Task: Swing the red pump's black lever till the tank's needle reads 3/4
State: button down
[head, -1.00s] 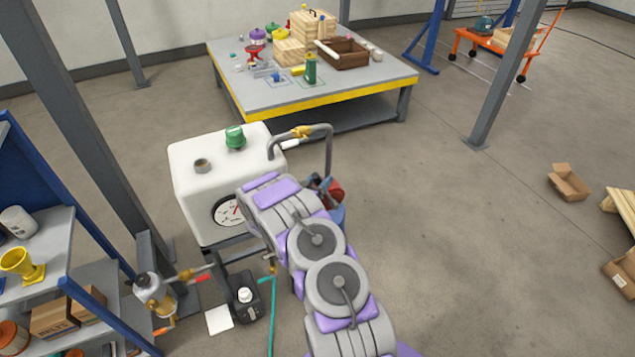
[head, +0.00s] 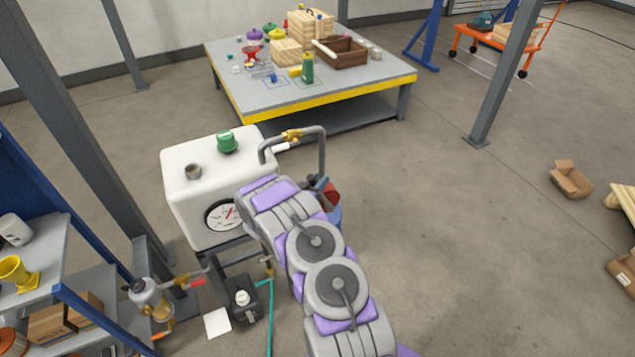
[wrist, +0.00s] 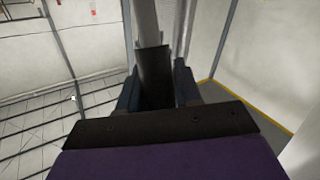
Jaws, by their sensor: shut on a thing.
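The white tank (head: 185,215) stands left of my arm in the head view. Its round gauge (head: 216,216) faces me, partly covered by my arm; the red needle tilts up and right, but its exact reading is too small to tell. A little of the red pump (head: 331,193) shows behind my arm; the rest is hidden. In the wrist view my gripper (wrist: 157,92) is shut on the black lever (wrist: 154,70), which stands up between the two dark fingers. The lever is hidden in the head view.
A blue shelf (head: 75,280) and a steel post (head: 85,140) stand at left. A yellow-edged table (head: 330,98) stands behind.

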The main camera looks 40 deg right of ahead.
jog(key=shift+w+a+f, duration=0.15)
jog(key=shift+w+a, duration=0.05)
jog(key=shift+a, duration=0.45)
jog(key=shift+d+r, duration=0.3)
jog(key=s+d+m+y+p, duration=0.3)
jog(key=d+y+p, duration=0.4)
jog(key=d, duration=0.6)
jog(key=shift+f+m+g+y, duration=0.3)
jog(key=shift+f+y, duration=0.05)
jog(key=shift+y, duration=0.25)
jog(key=shift+d, duration=0.15)
jog(key=c, duration=1.1)
grip_release()
jog(key=shift+s, duration=0.1)
jog(key=shift+o, duration=1.2)
jog(key=shift+f, duration=0.35)
